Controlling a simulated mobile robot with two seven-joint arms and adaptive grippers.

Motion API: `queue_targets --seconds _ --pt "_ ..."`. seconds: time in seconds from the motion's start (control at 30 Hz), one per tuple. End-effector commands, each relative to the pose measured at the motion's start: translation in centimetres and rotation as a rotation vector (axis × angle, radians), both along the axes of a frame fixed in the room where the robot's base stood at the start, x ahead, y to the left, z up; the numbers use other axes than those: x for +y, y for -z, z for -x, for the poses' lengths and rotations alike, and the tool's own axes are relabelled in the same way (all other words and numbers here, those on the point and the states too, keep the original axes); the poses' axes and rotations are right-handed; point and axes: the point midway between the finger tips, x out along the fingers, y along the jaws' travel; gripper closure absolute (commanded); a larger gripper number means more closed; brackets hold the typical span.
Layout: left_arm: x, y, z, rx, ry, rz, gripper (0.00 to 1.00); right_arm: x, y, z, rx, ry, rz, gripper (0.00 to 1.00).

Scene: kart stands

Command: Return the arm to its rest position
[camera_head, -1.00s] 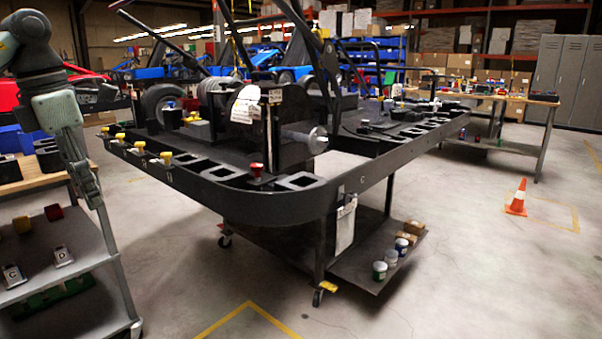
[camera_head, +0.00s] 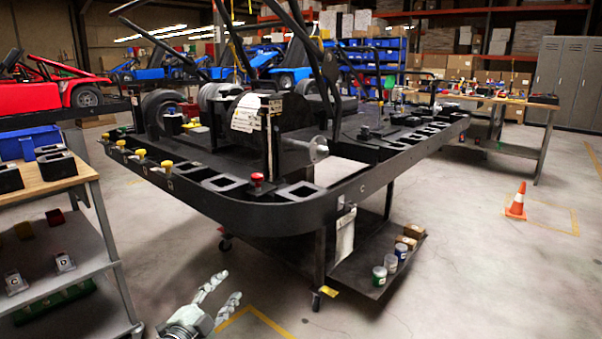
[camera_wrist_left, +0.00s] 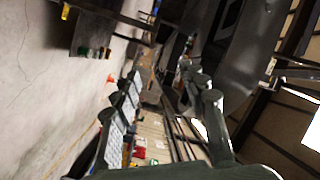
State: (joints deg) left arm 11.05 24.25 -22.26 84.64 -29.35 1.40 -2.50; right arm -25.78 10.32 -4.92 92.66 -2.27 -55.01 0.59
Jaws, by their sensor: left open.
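My left gripper (camera_head: 221,293) shows at the bottom of the head view, low in front of the kart stand. Its two fingers are spread, with nothing between them. In the left wrist view the two fingers of the left gripper (camera_wrist_left: 165,105) stand apart and the gap between them holds nothing. My right gripper is not in view.
The black kart stand (camera_head: 270,216) on casters fills the middle. A wooden-topped cart (camera_head: 47,178) with shelves stands at left. Paint cans (camera_head: 385,268) sit on the stand's lower shelf. A traffic cone (camera_head: 517,201) stands at right. The floor at front right is clear.

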Motion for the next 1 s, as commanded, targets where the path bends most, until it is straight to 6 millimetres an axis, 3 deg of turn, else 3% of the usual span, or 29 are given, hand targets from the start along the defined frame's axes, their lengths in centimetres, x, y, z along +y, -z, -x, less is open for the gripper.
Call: queue_targets --seconds 0.03,0.1,0.27,0.37,0.5,0.7,0.8,0.9,1.0 --pt "1.3 3.6 1.5 0.094 -0.073 0.046 0.57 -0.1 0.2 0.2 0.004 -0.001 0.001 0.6" --pt "3.3 8.2 3.6 0.219 -0.174 0.101 0.57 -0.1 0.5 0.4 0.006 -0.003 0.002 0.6" --pt "6.8 17.9 10.4 0.492 -0.383 0.2 0.57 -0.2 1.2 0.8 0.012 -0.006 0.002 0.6" --pt "8.3 23.2 15.7 0.658 -0.503 0.246 0.57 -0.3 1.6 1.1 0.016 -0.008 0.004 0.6" --pt "9.7 29.6 24.4 0.886 -0.66 0.3 0.57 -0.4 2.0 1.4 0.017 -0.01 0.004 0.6" --pt "10.3 35.2 36.2 1.162 -0.841 0.351 0.57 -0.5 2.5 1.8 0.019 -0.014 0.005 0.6" --pt "10.2 36.4 40.1 1.249 -0.897 0.364 0.57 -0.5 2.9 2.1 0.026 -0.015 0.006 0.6" --pt "10.2 37.0 42.4 1.299 -0.929 0.369 0.57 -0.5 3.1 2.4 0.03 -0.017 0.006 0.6" --pt "10.1 37.3 43.2 1.319 -0.941 0.372 0.57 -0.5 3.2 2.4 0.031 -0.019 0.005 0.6"
